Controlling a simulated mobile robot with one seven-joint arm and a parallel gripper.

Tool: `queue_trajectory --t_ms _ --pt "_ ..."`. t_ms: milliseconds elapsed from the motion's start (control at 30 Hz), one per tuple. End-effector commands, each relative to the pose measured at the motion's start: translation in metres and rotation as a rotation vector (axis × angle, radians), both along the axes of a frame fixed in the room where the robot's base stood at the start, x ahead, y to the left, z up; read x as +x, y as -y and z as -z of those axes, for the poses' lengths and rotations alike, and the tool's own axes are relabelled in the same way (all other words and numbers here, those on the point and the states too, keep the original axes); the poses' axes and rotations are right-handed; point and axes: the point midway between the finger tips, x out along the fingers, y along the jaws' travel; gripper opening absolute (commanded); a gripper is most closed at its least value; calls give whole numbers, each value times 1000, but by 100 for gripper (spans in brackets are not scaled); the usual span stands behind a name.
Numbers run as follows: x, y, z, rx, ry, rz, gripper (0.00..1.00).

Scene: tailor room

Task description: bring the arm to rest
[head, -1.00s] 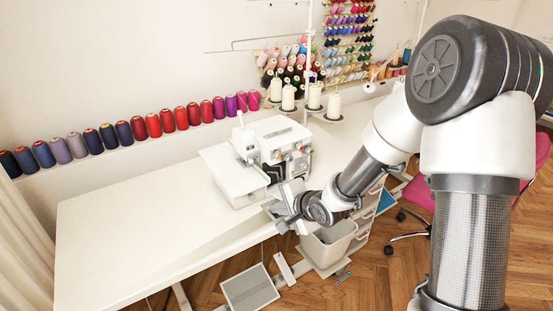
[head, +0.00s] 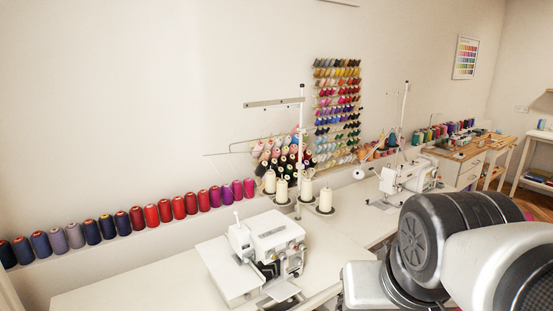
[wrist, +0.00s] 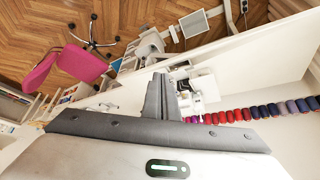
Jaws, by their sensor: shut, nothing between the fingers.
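My gripper (wrist: 161,97) shows in the wrist view, its two grey fingers together and empty. It hangs above the white table, apart from it as far as I can tell. In the head view my arm (head: 450,255) fills the lower right corner. The gripper itself is outside the head view.
A white overlock machine (head: 265,250) stands on the white table (head: 135,285). Thread cones (head: 150,215) line the ledge along the wall. A second sewing machine (head: 410,178) stands farther right. The wrist view shows a pink chair (wrist: 55,70) and open wooden floor (wrist: 45,22).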

Motion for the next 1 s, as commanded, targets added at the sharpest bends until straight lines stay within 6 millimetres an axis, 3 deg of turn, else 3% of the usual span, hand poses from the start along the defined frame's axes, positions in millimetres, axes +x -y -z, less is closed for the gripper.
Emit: queue_trajectory --t_ms 167,1000 --pt "-16 -3 -5 0 -14 -49 0" --pt "-15 -3 -5 -1 -12 -47 0"
